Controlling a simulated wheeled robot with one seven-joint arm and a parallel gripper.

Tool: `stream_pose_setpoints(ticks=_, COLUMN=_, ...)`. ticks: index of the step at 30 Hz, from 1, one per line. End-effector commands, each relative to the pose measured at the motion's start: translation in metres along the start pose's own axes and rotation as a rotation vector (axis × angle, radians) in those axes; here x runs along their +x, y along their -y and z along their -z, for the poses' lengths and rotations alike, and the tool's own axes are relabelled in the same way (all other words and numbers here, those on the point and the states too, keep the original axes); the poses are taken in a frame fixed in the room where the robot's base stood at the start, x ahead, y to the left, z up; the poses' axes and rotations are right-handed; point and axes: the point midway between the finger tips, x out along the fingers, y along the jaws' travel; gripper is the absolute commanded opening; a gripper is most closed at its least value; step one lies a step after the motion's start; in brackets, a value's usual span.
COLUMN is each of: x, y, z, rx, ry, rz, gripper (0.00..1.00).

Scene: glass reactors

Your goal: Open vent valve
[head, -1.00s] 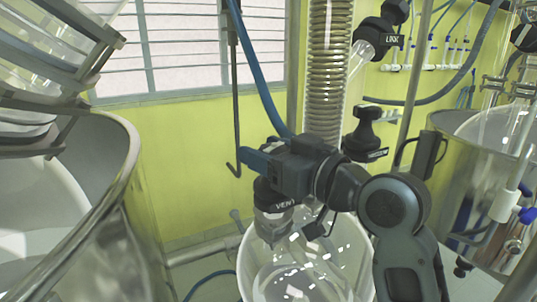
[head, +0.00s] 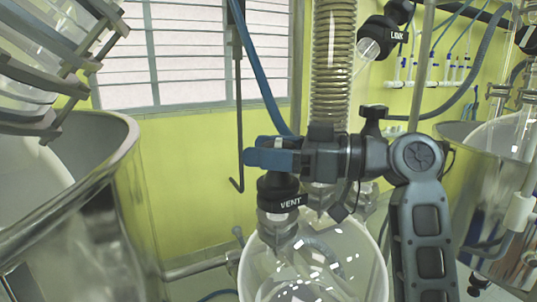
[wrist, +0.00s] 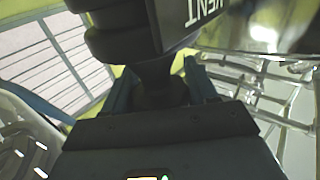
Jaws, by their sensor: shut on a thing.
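The vent valve (head: 280,194) is a black fitting with a white "VENT" label, on a glass neck at the top of the round glass vessel in the head view. My gripper (head: 270,156) is at its top, coming from the right, with blue fingers pointing left. In the wrist view, the black neck of the valve (wrist: 160,80) sits between the blue fingers of my gripper (wrist: 162,92), which are shut on it. The label shows upside down there. The fingers hide the valve's top part in the head view.
A glass coil condenser (head: 332,70) rises just behind my gripper. A black LINK valve (head: 383,35) is above right. A blue hose (head: 258,70) and hooked rod (head: 238,120) hang at left. Large metal vessels stand at left (head: 105,220) and right.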

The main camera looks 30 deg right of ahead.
Motion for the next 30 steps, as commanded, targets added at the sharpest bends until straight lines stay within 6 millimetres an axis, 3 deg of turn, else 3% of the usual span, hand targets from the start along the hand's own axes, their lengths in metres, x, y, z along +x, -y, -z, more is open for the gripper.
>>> stream_pose_setpoints(ticks=11, x=0.0007, y=0.0001, z=-0.0018, rx=0.004, ry=0.004, rz=0.005, gripper=0.27)
stream_pose_setpoints(ticks=12, x=0.0007, y=0.0001, z=-0.0018, rx=0.004, ry=0.004, rz=0.005, gripper=0.59)
stream_pose_setpoints(ticks=18, x=0.0005, y=0.0001, z=-0.0012, rx=0.003, ry=0.003, rz=0.005, gripper=0.78)
stream_pose_setpoints(ticks=30, x=0.0003, y=0.0002, z=-0.0004, rx=0.001, ry=0.001, rz=0.004, gripper=0.78)
